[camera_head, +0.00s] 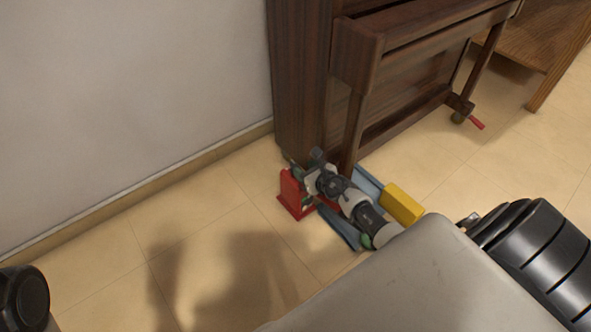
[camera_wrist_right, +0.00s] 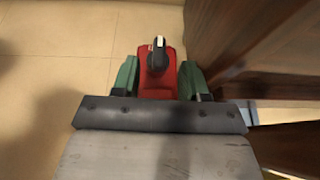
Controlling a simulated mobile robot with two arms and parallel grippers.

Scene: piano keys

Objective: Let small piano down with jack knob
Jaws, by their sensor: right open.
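The small dark-wood piano (camera_head: 301,75) stands against the wall in the head view; its side also shows at the right of the right wrist view (camera_wrist_right: 240,45). A red jack part (camera_head: 289,192) stands on the floor by the piano's near end. In the right wrist view the red part (camera_wrist_right: 160,85) carries a dark knob with a pale tip (camera_wrist_right: 158,57). My right gripper (camera_head: 303,182) is open, its green fingers on either side of the red part and knob. I cannot tell whether they touch. My left gripper is not in view.
Blue rails (camera_head: 340,229) and a yellow block (camera_head: 402,203) lie beside my right arm on the floor. A small red-handled piece (camera_head: 476,123) is at the piano's far leg. A wooden bench or table (camera_head: 545,45) stands at the upper right.

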